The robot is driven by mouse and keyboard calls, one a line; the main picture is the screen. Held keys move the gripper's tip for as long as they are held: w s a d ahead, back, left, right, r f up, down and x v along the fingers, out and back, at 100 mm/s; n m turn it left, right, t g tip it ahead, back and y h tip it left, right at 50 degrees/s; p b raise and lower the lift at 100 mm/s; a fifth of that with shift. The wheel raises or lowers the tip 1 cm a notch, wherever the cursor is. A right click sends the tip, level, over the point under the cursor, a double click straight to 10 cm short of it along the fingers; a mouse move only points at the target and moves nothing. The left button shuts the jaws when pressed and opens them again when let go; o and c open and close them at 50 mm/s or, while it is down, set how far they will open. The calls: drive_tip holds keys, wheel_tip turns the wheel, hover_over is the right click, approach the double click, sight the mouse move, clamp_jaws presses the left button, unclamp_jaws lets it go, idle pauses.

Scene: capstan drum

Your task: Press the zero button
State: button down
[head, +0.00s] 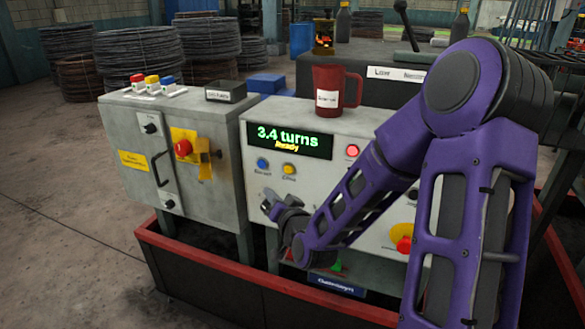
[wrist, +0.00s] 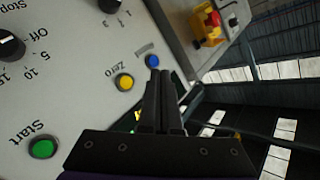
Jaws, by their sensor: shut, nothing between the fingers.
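The zero button is a yellow round button (head: 288,169) on the grey control panel (head: 325,160), below the display, with a label under it. In the wrist view the yellow button (wrist: 124,82) has "Zero" written beside it. My gripper (head: 268,203) is in front of the panel, lower and a little left of the yellow button. In the wrist view my gripper (wrist: 161,73) has its two dark fingers together, with nothing between them. Its tips appear right of the yellow button and just below the blue button (wrist: 152,62). Contact with the panel cannot be told.
The display (head: 290,140) reads "3.4 turns" and "Ready". A green Start button (wrist: 43,148) and a dark knob (wrist: 10,45) are on the same panel. A red mug (head: 335,88) stands on top. A grey cabinet (head: 205,150) with a red emergency stop (head: 183,148) stands at left.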

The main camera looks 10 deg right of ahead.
idle(0.4)
drive_tip(key=shift+w+d+p, duration=0.1)
drive_tip(key=shift+w+d, duration=0.75)
drive_tip(key=shift+w, duration=0.35)
drive_tip(key=shift+w+d+p, duration=0.1)
drive_tip(key=shift+w+d, duration=0.8)
drive_tip(key=shift+w, duration=0.25)
drive_tip(key=shift+w+d+p, duration=0.1)
drive_tip(key=shift+w+d, duration=0.75)
drive_tip(key=shift+w, duration=0.35)
drive_tip(key=shift+w+d, duration=0.25)
drive_tip(key=shift+w, duration=0.1)
drive_tip(key=shift+w+d, duration=0.25)
drive_tip(key=shift+w, duration=0.1)
drive_tip(key=shift+s+b, duration=0.15)
drive_tip(key=shift+b, duration=0.15)
drive_tip(key=shift+s+a, duration=0.45)
drive_tip(key=shift+s, duration=0.1)
drive_tip(key=shift+s+a+b, duration=0.2)
drive_tip(key=shift+s+a, duration=0.55)
drive_tip(key=shift+s, duration=0.25)
drive_tip(key=shift+s+a+b, duration=0.2)
drive_tip(key=shift+s+a, duration=0.55)
drive_tip(key=shift+s, duration=0.25)
